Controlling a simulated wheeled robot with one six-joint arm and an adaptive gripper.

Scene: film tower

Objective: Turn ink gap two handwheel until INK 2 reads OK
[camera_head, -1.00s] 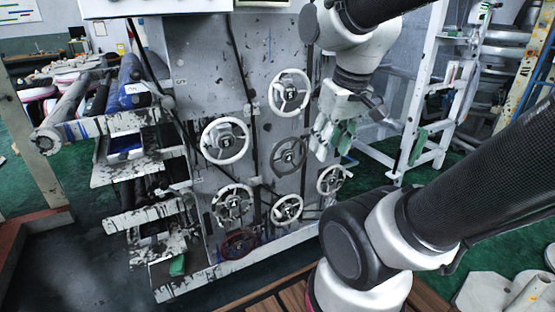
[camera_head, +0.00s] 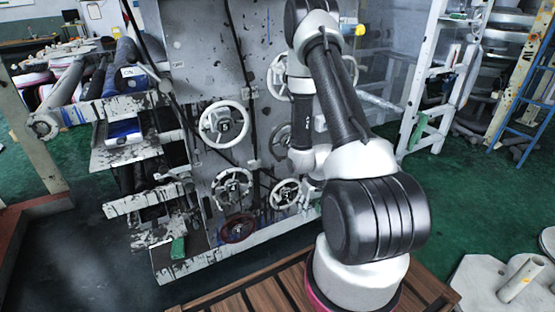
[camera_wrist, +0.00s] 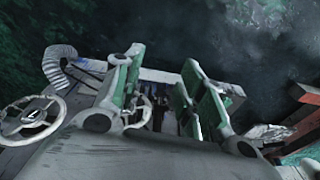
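Several handwheels are mounted on the grey, ink-spattered machine face (camera_head: 190,60) in the head view. A white wheel (camera_head: 225,125) is at centre left, a lower white wheel (camera_head: 232,188) below it, and a small white wheel (camera_head: 285,193) to its right. A dark red wheel (camera_head: 238,228) is lowest. Wheels farther right are partly hidden by my arm. No label tells which is ink gap two, and no INK 2 reading is visible. My gripper (camera_head: 312,192) is low beside the small white wheel, mostly hidden. The wrist view shows my gripper (camera_wrist: 163,85) open and empty, with a white wheel (camera_wrist: 31,117) at left, apart from the fingers.
Rollers (camera_head: 128,78) and ink-stained shelves (camera_head: 130,157) project at the machine's left. A white frame (camera_head: 425,85) and a blue ladder (camera_head: 525,120) stand at right. Black cables hang across the machine face. A ribbed hose (camera_wrist: 58,66) shows in the wrist view. Green floor is open at right.

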